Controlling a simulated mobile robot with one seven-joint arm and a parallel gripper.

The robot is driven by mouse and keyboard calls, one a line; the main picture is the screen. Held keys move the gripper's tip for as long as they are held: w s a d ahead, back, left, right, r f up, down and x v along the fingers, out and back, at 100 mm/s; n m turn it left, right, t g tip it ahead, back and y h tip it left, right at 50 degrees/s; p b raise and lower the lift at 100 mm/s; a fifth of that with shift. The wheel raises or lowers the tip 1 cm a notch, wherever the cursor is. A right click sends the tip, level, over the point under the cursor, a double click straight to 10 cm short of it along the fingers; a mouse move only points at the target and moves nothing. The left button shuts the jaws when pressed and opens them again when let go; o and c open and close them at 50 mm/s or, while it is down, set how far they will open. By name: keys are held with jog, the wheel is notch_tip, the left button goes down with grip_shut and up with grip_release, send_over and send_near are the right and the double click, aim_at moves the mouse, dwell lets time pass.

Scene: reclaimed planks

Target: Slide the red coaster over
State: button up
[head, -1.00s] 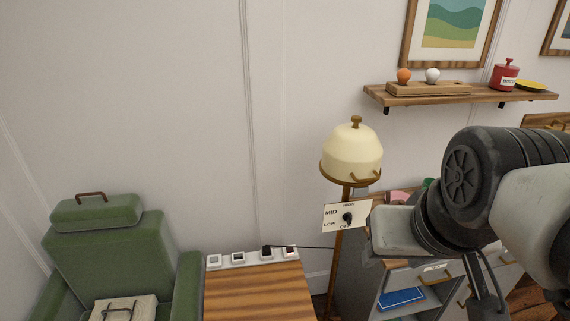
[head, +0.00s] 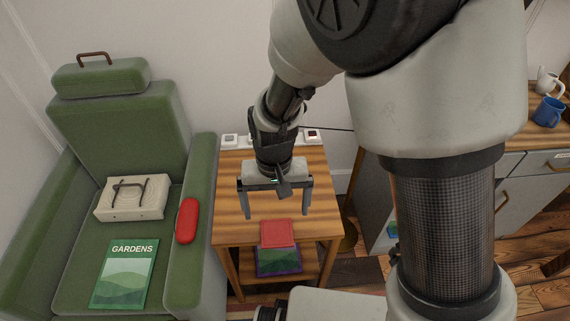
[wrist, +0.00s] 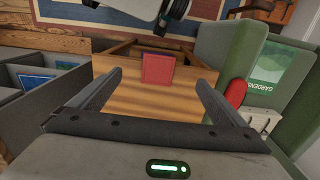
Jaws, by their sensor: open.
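The red coaster (head: 277,233) is a flat square at the front edge of the small wooden side table (head: 232,222). In the head view its near part seems to reach the table's front edge. In the wrist view the coaster (wrist: 158,70) lies ahead, centred between my fingers. My gripper (head: 277,208) is above the table, fingers pointing down, behind the coaster and apart from it. In the wrist view my gripper (wrist: 158,85) has its two fingers wide apart with nothing between them.
A green armchair (head: 122,100) stands left of the table, with a red case (head: 187,220) on its arm and a gardens magazine (head: 124,274) on its seat. White switches (head: 230,140) line the table's back. A grey cabinet (head: 375,200) stands to the right.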

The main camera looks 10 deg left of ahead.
aim_at(278, 245)
dwell(0.3)
notch_tip(278, 245, down, 17)
jog(key=b, duration=0.4)
jog(key=shift+f+b, duration=0.2)
jog(key=shift+b, duration=0.1)
jog(key=shift+c, duration=0.3)
jog(key=c, duration=1.1)
